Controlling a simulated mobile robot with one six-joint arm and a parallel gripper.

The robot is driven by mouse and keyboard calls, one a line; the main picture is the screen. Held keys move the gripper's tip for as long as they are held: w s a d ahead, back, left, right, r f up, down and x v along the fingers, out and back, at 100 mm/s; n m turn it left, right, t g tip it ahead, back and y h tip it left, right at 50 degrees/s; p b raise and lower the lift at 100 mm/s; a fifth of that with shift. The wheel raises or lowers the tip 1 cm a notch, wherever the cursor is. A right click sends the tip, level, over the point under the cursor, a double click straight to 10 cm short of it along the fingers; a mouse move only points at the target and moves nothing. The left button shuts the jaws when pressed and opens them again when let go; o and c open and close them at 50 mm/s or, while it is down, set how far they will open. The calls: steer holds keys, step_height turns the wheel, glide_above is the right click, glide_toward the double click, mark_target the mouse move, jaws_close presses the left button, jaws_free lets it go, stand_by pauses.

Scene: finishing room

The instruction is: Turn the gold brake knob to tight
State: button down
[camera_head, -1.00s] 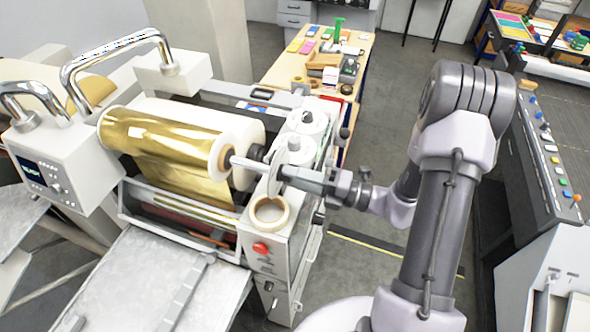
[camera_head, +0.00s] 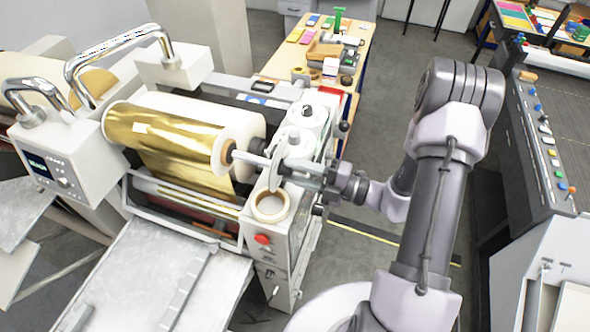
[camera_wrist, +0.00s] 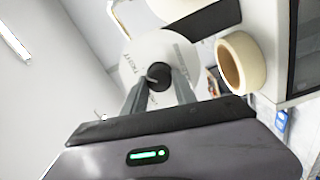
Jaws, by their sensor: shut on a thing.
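The gold brake knob is a small dark knob (camera_wrist: 158,74) in the middle of a round white dial (camera_wrist: 145,48) with lettering around its rim. The lettering on the dial's left side looks like TIGHT but is small and blurred. In the head view the dial (camera_head: 276,171) stands edge-on at the right end of the gold foil roll (camera_head: 160,135), and the knob is hidden there. My gripper (camera_wrist: 159,84) is shut on the knob, with one finger on each side. In the head view my gripper (camera_head: 293,172) reaches the dial from the right.
A tape roll (camera_head: 270,206) lies on the machine's side housing just below the dial; it is close to my fingers at right in the wrist view (camera_wrist: 242,63). A red button (camera_head: 263,239) is below it. White cylinders (camera_head: 299,146) stand behind.

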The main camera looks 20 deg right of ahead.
steer(key=c, duration=1)
jaws_free()
steer(key=b+v, duration=0.4)
steer(key=v, duration=1.3)
steer(key=shift+d, duration=0.25)
steer(key=shift+s+a+f, duration=0.1)
